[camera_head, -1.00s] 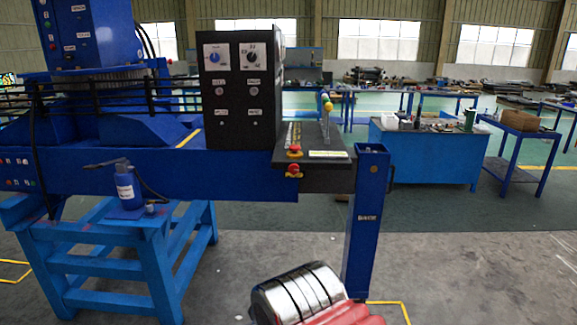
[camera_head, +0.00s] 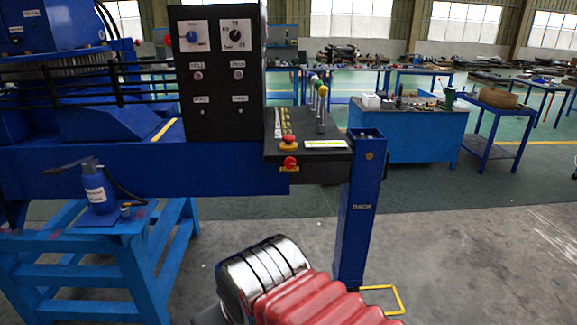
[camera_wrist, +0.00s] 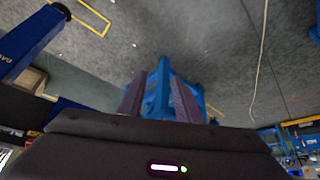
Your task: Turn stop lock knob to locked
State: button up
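The blue machine bench carries a black control panel (camera_head: 219,75) and, to its right, a low black console (camera_head: 318,145). A red knob on a yellow base (camera_head: 289,142) sits at the console's front left. A second red knob (camera_head: 290,163) is on the console's front face, by a small yellow label. I cannot tell which is the stop lock knob, or its turn position. My gripper (camera_wrist: 160,88) shows only in the wrist view. Its two fingers are apart, with floor and a blue frame seen beyond them. It holds nothing and is away from the knobs.
Several levers with coloured tops (camera_head: 319,95) stand on the console. The panel has a blue knob (camera_head: 193,37) and a black selector (camera_head: 236,35). A blue post (camera_head: 358,215) stands right of the console. A blue bottle (camera_head: 98,190) sits on the left stand. Open floor lies right.

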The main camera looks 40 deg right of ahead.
jog(key=shift+o, duration=0.2)
jog(key=o, duration=0.3)
jog(key=shift+w+d, duration=0.1)
jog(key=shift+w, duration=0.25)
jog(key=shift+o, duration=0.3)
jog(key=w+d+m+t+h, duration=0.1)
jog(key=w+d+t, duration=0.2)
jog(key=w, duration=0.6)
jog(key=shift+d+r+m, duration=0.3)
jog(key=shift+d+r, duration=0.1)
jog(key=shift+d, duration=0.25)
jog(key=w+d+r+m+t+h, duration=0.2)
jog(key=w+d+t, duration=0.1)
jog(key=w+d, duration=0.4)
jog(key=d+r+m+t+h, duration=0.3)
jog(key=d+h, duration=0.4)
jog(key=d, duration=0.9)
jog(key=shift+w+d+r, duration=0.2)
jog(key=shift+w+r, duration=0.15)
jog(key=shift+r, duration=0.2)
